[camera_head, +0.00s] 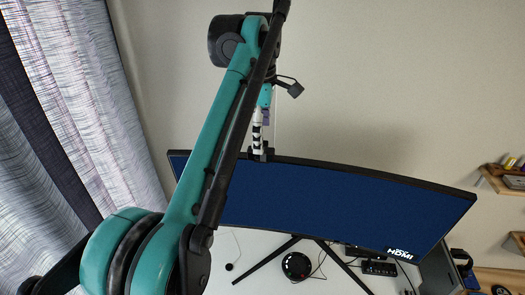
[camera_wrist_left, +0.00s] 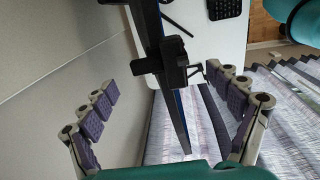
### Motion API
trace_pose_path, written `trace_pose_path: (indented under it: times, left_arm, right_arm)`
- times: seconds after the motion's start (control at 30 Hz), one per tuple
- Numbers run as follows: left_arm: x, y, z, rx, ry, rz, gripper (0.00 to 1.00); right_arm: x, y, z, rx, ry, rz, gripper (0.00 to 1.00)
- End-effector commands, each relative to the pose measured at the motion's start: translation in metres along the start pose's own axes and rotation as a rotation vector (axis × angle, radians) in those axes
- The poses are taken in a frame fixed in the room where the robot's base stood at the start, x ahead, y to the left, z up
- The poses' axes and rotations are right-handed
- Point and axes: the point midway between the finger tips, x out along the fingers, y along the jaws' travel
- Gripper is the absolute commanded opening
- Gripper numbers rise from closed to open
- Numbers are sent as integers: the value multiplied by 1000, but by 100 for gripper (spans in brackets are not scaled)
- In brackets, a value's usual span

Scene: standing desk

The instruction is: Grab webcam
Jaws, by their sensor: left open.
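The webcam (camera_head: 261,152) is a small dark block on the top edge of the wide monitor (camera_head: 330,205), left of its middle. In the left wrist view the webcam (camera_wrist_left: 172,72) sits across the monitor's thin edge, between my two spread finger rows. My left gripper (camera_head: 258,138) reaches down over it from above, seen nearly edge-on and partly behind my arm. In the wrist view the left gripper (camera_wrist_left: 160,82) is open and empty, with gaps on both sides of the webcam. Whether any pad touches it in the head view is hidden. My right gripper is not in view.
The white desk (camera_head: 240,250) lies below, with a round dark device (camera_head: 296,266) and cables under the monitor. Patterned curtains (camera_head: 85,100) hang at the left. Wall shelves (camera_head: 500,180) are at the right. The wall behind the monitor is bare.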

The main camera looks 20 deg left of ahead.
Motion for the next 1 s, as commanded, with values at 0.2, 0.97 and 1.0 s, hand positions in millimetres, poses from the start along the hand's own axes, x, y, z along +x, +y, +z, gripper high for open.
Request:
trace_pose_path:
  times: [0.2,0.97,1.0]
  left_arm:
    - [32,-2,0,0,0,0,90]
    - [40,-2,0,0,0,1,33]
    - [40,-2,0,0,0,1,33]
  right_arm:
    - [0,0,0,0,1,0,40]
    - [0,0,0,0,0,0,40]
    - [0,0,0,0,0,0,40]
